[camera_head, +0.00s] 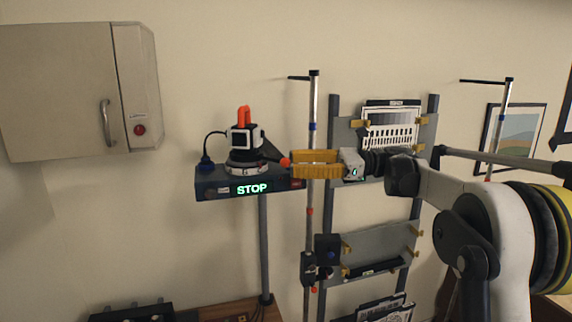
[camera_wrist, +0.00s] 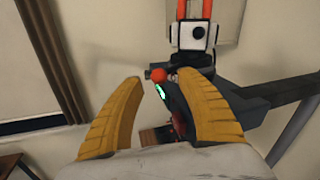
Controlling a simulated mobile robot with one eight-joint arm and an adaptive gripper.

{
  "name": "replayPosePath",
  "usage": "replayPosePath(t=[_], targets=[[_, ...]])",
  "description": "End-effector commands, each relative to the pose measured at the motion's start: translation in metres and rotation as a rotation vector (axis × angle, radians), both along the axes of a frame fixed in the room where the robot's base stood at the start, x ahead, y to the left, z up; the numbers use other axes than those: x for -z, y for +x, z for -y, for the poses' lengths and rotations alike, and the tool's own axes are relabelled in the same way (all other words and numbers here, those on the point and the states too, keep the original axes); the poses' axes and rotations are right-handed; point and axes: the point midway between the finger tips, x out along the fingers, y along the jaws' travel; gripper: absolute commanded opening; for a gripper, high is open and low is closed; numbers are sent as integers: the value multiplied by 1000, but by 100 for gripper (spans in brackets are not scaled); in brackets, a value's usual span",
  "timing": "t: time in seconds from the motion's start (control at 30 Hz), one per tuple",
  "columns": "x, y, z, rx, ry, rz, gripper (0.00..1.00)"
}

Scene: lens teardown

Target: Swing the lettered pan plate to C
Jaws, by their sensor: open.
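The pan plate (camera_head: 245,168) is a pale ring with small dark marks, too small to read, under a black-and-white block (camera_head: 245,138) with orange prongs on top. The block also shows at the top of the wrist view (camera_wrist: 193,37). A dark lever ends in an orange ball (camera_head: 285,162) on the plate's right. My gripper (camera_head: 294,163) has yellow fingers and is open, just right of the ball in the head view. In the wrist view the ball (camera_wrist: 158,74) appears between the fingertips, with gaps on both sides. I cannot tell its depth between them.
The plate stands on a dark shelf unit (camera_head: 215,185) with a green STOP display (camera_head: 251,189), on a grey post. A thin upright pole (camera_head: 311,110) stands by my fingers. A rack (camera_head: 375,240) with hooks and panels stands to the right. A wall cabinet (camera_head: 60,95) hangs left.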

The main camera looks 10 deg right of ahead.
Motion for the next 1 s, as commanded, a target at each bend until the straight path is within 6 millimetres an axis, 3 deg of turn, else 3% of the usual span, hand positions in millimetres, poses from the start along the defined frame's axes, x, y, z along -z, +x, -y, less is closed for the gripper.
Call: replayPosePath(t=[0.2, 0.4, 0.6, 1.0], targets=[[0, -7, 51, 3, 0, 0, 44], [0, -11, 82, 2, -1, 0, 44], [0, -13, 91, -1, -1, 0, 44], [3, -14, 88, 1, -7, 3, 44]])
